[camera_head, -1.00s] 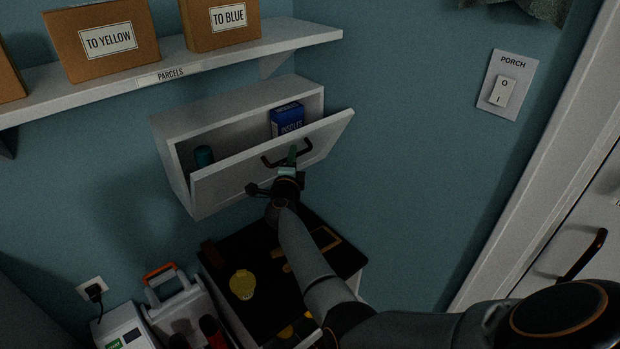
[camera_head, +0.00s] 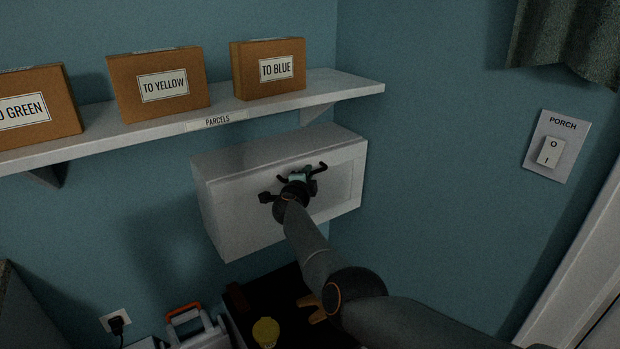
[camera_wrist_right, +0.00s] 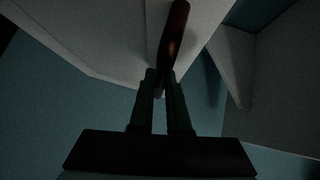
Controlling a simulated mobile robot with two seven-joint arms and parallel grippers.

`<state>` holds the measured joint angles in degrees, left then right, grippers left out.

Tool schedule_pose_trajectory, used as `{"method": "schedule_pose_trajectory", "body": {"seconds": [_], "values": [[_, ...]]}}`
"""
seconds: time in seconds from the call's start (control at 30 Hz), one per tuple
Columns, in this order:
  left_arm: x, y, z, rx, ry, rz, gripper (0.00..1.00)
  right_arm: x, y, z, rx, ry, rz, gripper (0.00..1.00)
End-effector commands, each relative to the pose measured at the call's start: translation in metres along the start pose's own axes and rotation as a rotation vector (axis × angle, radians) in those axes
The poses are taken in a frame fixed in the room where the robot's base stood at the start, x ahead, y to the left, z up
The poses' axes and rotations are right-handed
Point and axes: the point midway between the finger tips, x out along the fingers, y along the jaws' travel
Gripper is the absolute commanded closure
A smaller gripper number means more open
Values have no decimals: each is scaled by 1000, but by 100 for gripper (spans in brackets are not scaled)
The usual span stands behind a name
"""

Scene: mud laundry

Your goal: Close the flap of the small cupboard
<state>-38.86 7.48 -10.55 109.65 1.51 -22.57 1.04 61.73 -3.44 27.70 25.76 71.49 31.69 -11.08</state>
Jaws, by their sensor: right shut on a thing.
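The small cupboard (camera_head: 228,220) is a white box on the blue wall, under the shelf. Its flap (camera_head: 340,185) stands upright across the front, and the inside no longer shows. I see no clear gap around the flap, though the gripper and arm cover part of it. The dark bar handle (camera_head: 320,167) is on the flap and also shows in the wrist view (camera_wrist_right: 174,35). My right gripper (camera_head: 298,179) is at the flap, its fingers (camera_wrist_right: 160,85) shut on the handle. My left gripper is not in view.
A white shelf (camera_head: 350,88) with several cardboard boxes (camera_head: 160,88) runs above the cupboard. Below are a dark-topped unit with a yellow item (camera_head: 265,332) and an orange-handled carrier (camera_head: 185,312). A porch switch (camera_head: 551,151) is on the right wall.

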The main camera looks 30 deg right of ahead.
Motion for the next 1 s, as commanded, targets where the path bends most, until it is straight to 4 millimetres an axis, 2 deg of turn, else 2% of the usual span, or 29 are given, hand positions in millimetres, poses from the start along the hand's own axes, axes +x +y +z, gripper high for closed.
{"method": "schedule_pose_trajectory", "body": {"seconds": [0.03,0.73,0.77,0.8,0.87,1.0], "values": [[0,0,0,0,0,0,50,2,-4,0,-3,2,1,100],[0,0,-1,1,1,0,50,4,-9,2,-19,1,14,100],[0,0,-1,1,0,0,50,4,-9,2,-19,1,13,83],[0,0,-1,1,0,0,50,4,-9,2,-19,1,13,78],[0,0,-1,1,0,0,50,4,-9,2,-20,1,14,73],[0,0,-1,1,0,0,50,4,-7,2,-21,1,17,73]]}}
